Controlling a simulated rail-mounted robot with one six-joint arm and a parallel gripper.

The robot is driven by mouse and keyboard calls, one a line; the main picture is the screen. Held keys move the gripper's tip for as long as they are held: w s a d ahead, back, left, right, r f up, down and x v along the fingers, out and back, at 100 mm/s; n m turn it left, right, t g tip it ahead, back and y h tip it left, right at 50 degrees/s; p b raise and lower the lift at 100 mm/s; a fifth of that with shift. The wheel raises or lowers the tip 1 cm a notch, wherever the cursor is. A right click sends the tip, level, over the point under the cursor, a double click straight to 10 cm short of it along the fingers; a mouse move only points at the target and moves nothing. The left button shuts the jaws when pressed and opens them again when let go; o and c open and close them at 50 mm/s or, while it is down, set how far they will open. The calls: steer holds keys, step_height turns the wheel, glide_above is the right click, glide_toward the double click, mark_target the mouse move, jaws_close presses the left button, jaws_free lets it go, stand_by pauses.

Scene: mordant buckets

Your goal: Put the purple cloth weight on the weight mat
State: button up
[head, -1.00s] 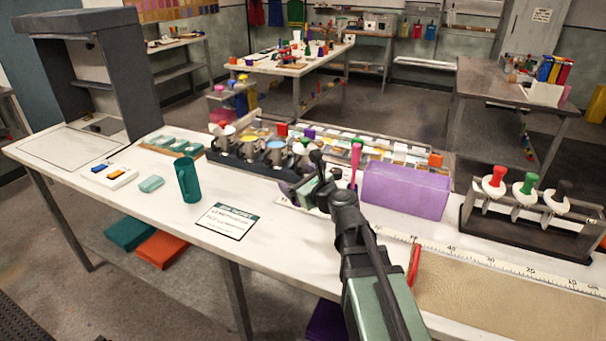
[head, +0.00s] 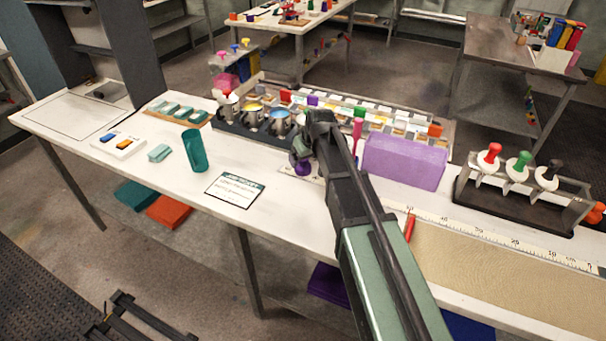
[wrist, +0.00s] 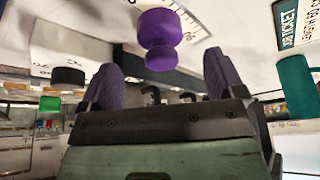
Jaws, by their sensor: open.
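The purple cloth weight (wrist: 159,28) is a knobbed round piece standing on a pale surface beside printed scale marks. In the head view a small purple part of it (head: 303,168) shows just below my gripper (head: 302,150). In the wrist view my gripper (wrist: 160,78) is open, its purple-padded fingers apart and nothing between them. The weight is beyond the fingertips, roughly centred between them. I cannot pick out the weight mat with certainty; my arm covers part of the table.
A purple block (head: 404,160) and a pink upright piece (head: 357,130) stand close right of my gripper. Several mordant buckets (head: 279,122) stand behind and left. A job ticket (head: 235,189) and teal cup (head: 194,151) are left. A stamp-like rack (head: 515,200) is right.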

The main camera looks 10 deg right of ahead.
mark_target(303, 164)
steer(key=shift+w+f, duration=0.25)
steer(key=shift+f, duration=0.45)
steer(key=shift+a+r, duration=0.1)
steer(key=shift+r, duration=0.05)
steer(key=b+x, duration=0.5)
steer(key=shift+w, duration=0.15)
steer(key=shift+p, duration=0.3)
steer(key=shift+r, duration=0.1)
steer(key=c, duration=1.4)
step_height(303, 164, up, 20)
steer(key=p, duration=2)
